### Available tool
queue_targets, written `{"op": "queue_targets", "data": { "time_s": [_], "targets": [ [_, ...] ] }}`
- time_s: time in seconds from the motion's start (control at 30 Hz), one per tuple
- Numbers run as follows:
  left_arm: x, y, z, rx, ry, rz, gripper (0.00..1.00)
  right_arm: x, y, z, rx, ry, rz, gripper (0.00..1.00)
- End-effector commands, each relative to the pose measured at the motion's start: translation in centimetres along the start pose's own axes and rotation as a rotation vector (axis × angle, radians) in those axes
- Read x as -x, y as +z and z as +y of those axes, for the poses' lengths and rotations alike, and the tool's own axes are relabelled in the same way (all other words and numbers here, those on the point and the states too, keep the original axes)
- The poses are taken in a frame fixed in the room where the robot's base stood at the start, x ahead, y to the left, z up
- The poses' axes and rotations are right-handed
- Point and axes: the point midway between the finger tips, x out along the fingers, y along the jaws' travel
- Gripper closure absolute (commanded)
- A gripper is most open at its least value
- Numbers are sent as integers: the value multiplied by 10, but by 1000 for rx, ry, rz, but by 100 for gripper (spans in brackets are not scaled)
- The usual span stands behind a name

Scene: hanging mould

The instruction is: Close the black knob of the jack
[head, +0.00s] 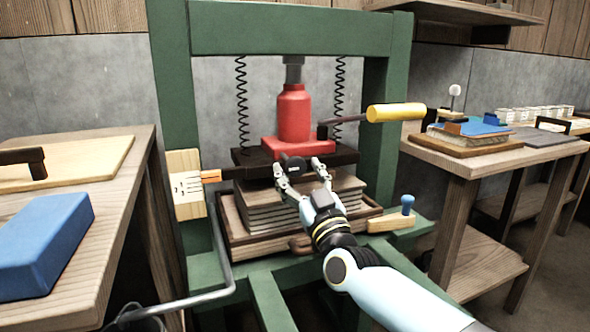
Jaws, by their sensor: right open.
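The red jack (294,115) stands upright in the green press frame, on a dark plate above a stack of boards. A small black knob (293,163) shows at the front of the jack's red base. My right gripper (300,169) reaches in from the lower right. It is open, with one finger to the left of the knob and the other to its right. I cannot tell whether either finger touches the knob. My left gripper is not in view.
The jack's lever with a yellow handle (396,112) sticks out to the right. The green frame (176,90) has posts on both sides. A table with a blue block (42,245) is at left. A cluttered wooden table (470,165) is at right.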

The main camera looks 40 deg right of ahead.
Motion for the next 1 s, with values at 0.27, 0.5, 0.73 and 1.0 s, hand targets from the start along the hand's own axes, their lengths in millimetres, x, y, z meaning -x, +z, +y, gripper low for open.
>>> {"op": "queue_targets", "data": {
  "time_s": [0.27, 0.5, 0.73, 1.0],
  "targets": [
    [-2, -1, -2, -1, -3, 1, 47, -18, 1, 0, 0, 0, -2, 38],
    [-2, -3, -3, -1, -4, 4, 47, -18, 1, 0, 0, 0, -2, 43],
    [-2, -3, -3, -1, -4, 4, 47, -18, 1, 0, 0, 0, -2, 73],
    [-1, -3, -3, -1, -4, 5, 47, -17, 1, 0, -1, 0, -2, 96]
  ]
}}
